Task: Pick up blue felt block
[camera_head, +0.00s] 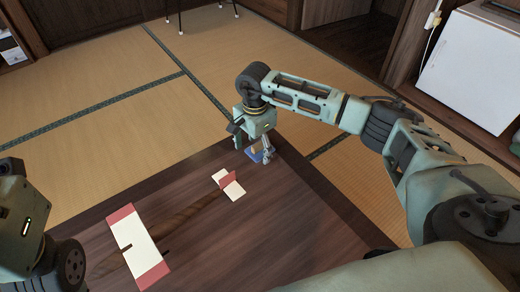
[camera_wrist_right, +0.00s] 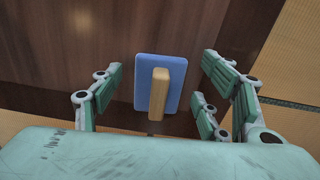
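The blue felt block (camera_wrist_right: 144,68) is a flat blue rectangle with a pale wooden handle (camera_wrist_right: 159,92) standing along its middle. It rests near the far edge of the dark wooden table (camera_head: 300,215). In the head view the block (camera_head: 257,155) is small and partly hidden by the right gripper. My right gripper (camera_head: 252,146) is above it, pointing down. In the right wrist view the fingers (camera_wrist_right: 156,90) are spread wide on both sides of the block, with clear gaps and nothing held. My left arm shows at the lower left, but its fingers are out of frame.
A model plane with a wooden stick body, a large white-and-red wing (camera_head: 138,245) and a small white-and-red tail (camera_head: 232,188) lies on the table, left of the block. The table's right side is clear. Tatami floor (camera_head: 100,80) surrounds the table. A white cabinet (camera_head: 475,65) stands at right.

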